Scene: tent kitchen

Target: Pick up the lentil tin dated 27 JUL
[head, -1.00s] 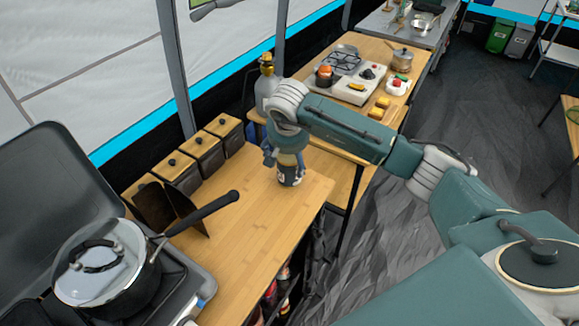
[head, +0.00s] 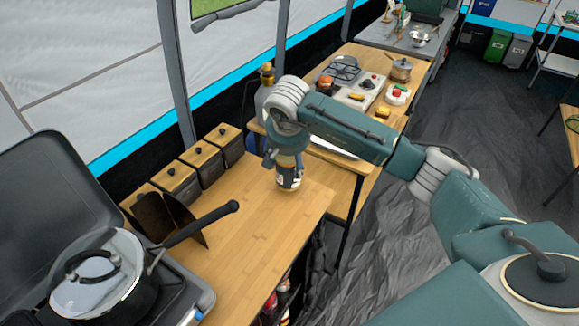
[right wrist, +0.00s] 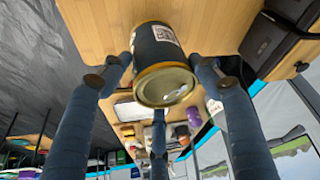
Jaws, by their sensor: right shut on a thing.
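A dark tin (head: 288,178) with a pale label and a gold rim stands upright at the far end of the wooden counter (head: 262,225). My right gripper (head: 287,161) reaches it from above and is shut on it. In the right wrist view the tin (right wrist: 157,48) sits between the blue fingers, its gold lid with a pull ring facing the camera. A white printed patch shows on its side, but I cannot read any date. I cannot tell whether its base touches the counter. My left gripper is out of view.
Several wooden-lidded dark canisters (head: 200,160) line the counter's back edge. A dark stand (head: 172,217) and a lidded pot (head: 105,280) on a stove are at the left. A second counter (head: 345,195) lies beyond. The counter's middle is clear.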

